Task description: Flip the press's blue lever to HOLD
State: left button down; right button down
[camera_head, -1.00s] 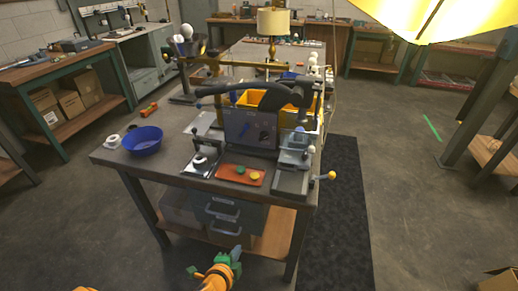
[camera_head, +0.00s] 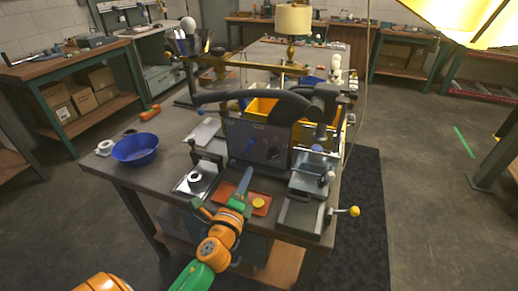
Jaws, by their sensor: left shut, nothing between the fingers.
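The press's dark front panel (camera_head: 277,156) stands at the near side of the workbench, under a thick black curved arm. The blue lever (camera_head: 249,146) is small on the panel's left half and looks slanted. The lettering around it is too small to read, so I cannot tell its marked position. My left gripper (camera_head: 246,174) is shut and empty, its grey-blue fingers pointing up over the red tray. Its tip appears just below the lever, and I see no clear contact. My right gripper is not in view.
A red tray (camera_head: 228,189) with a yellow disc (camera_head: 258,203) lies below the panel. A clamp with a yellow knob (camera_head: 354,211) juts past the bench's right edge. A blue bowl (camera_head: 135,149) stands left. A lamp (camera_head: 292,20) stands behind.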

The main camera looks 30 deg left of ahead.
aim_at(248, 147)
pick_arm(q)
jog(key=x, duration=0.9)
jog(key=shift+w+f, duration=0.1)
jog(key=shift+w, duration=0.05)
jog(key=shift+w+a, duration=0.2)
jog(key=shift+w, duration=0.25)
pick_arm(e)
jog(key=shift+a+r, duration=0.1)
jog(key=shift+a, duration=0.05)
